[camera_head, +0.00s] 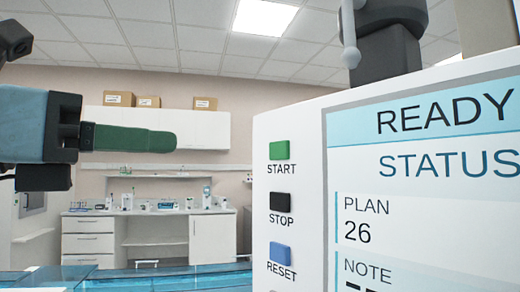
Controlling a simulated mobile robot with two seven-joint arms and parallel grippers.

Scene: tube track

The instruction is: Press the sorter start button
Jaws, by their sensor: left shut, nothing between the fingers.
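The green START button (279,150) is on the left edge of a white sorter panel (300,125) that fills the right of the view. Its label is printed just below it. My left gripper (172,141) comes in from the left with its green fingers shut and empty. The fingertips point right, level with the START button, and appear apart from it by a gap in the picture.
Below START are a black STOP button (280,202) and a blue RESET button (280,252). A screen (430,160) beside them reads READY, STATUS, PLAN 26 and NOTE. Behind are a lab bench (88,244), wall cabinets (205,130) and a blue transparent surface (150,280).

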